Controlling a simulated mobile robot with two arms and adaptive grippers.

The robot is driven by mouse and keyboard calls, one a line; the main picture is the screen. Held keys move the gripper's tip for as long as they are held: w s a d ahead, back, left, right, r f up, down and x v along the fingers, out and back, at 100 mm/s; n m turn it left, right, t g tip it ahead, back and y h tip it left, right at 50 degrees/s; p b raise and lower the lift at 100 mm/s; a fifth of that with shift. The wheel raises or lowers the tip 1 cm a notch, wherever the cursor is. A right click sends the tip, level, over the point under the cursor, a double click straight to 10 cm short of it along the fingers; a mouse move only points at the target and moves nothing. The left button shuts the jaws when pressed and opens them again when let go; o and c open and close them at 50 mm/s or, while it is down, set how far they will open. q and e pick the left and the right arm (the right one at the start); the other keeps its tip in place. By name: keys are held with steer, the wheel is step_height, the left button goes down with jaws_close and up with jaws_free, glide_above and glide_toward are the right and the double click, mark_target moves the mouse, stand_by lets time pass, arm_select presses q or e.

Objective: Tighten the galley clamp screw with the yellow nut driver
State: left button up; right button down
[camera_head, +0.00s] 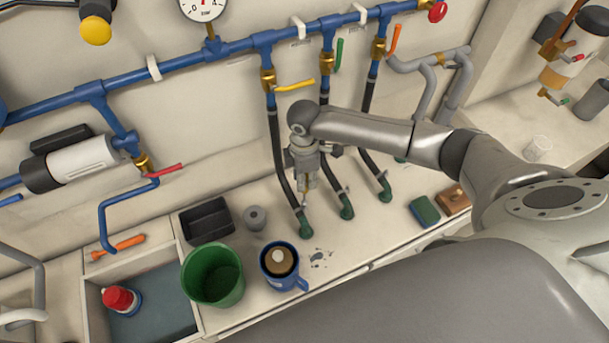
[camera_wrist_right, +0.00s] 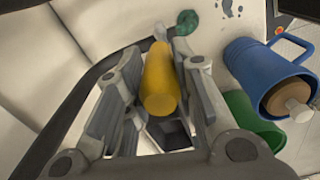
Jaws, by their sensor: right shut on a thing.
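My right gripper (camera_head: 306,184) hangs upright at the wall's foot, shut on the yellow nut driver (camera_wrist_right: 160,82). In the right wrist view the driver's yellow handle lies between the gripper's two fingers (camera_wrist_right: 158,62). In the head view the fingers mostly hide the driver, and its thin lower end is close to the left hose's clamp (camera_head: 301,210). I cannot tell whether it touches the screw. Three black hoses (camera_head: 277,150) run down to green fittings (camera_head: 305,228) on the counter. Their labels are too small to read, so I cannot tell which is galley. My left gripper is out of view.
A blue mug (camera_head: 273,258), green bucket (camera_head: 240,287), black tray (camera_head: 206,222) and grey cylinder (camera_head: 255,218) stand left of the gripper. A green sponge (camera_head: 424,211) and brown block (camera_head: 453,199) lie right. Valve handles (camera_head: 295,87) project above. The front counter is partly clear.

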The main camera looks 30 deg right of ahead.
steer(key=m, duration=0.6)
steer(key=shift+m, duration=0.4)
steer(key=m, duration=0.3)
steer(key=shift+m, duration=0.3)
steer(key=m, duration=0.3)
steer(key=shift+m, duration=0.3)
steer(key=shift+r, duration=0.1)
